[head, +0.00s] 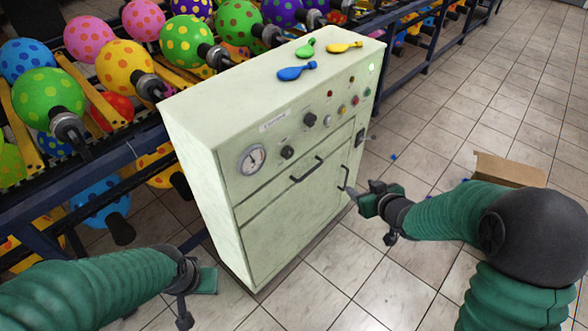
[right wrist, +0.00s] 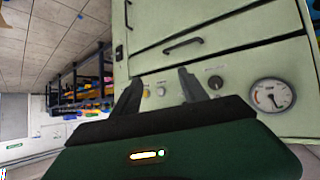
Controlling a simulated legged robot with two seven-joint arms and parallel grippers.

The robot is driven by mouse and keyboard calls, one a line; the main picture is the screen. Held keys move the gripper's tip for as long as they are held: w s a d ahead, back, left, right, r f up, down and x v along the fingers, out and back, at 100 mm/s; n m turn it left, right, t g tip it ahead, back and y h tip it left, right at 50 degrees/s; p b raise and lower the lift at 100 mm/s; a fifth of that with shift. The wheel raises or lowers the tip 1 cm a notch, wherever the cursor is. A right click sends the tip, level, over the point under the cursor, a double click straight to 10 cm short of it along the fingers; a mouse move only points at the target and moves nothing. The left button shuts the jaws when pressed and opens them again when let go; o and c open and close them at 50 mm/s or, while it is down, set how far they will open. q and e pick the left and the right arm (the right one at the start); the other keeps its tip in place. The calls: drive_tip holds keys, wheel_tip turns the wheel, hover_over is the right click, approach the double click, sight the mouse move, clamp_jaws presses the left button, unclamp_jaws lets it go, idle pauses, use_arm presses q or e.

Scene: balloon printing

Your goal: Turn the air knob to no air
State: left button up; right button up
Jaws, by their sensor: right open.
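A pale green cabinet (head: 210,150) carries a control panel on its front. A round white gauge (head: 252,158) is at the panel's left. A black knob (head: 287,152) sits right of it and another black knob (head: 309,119) is higher up. I cannot read which is the air knob. In the right wrist view the gauge (right wrist: 272,95) and one black knob (right wrist: 215,82) show beyond the fingers. My right gripper (head: 358,194) is open and empty, apart from the knobs, near the cabinet's lower right side. My left gripper (head: 207,280) is low, left of the cabinet; its jaws are unclear.
Blue (head: 297,71), green (head: 306,47) and yellow (head: 344,47) deflated balloons lie on the cabinet top. A rack of inflated dotted balloons (head: 127,66) stands behind and left. Door handles (head: 307,169) stick out from the front. An open cardboard box (head: 508,169) lies on the tiled floor.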

drive_tip(key=shift+o, duration=0.5)
drive_tip(key=w+a+f+n+t+y+b, duration=0.1)
drive_tip(key=w+a+f+y+b, duration=0.1)
drive_tip(key=w+f+y, duration=0.1)
drive_tip(key=shift+w+a+f+n+t, duration=0.2)
drive_tip(key=shift+w+f+n+t, duration=0.15)
drive_tip(key=shift+w, duration=0.35)
drive_tip(key=n+y+b, duration=0.2)
drive_tip(key=n+y, duration=0.1)
drive_tip(key=y, duration=0.4)
approach(290, 155)
drive_tip(key=b+x, duration=0.1)
drive_tip(key=x, duration=0.7)
drive_tip(key=shift+w+a+f+b, duration=0.1)
drive_tip(key=shift+w+a+b, duration=0.1)
drive_tip(key=shift+w+b, duration=0.2)
use_arm(q)
drive_tip(key=s+x, duration=0.1)
drive_tip(key=x, duration=0.7)
drive_tip(key=shift+s+a+f, duration=0.15)
drive_tip(key=shift+s+f, duration=0.15)
use_arm(e)
drive_tip(key=shift+s, duration=0.1)
drive_tip(key=shift+c, duration=0.3)
clamp_jaws()
use_arm(q)
drive_tip(key=shift+f, duration=0.15)
use_arm(e)
drive_tip(key=shift+n, duration=0.35)
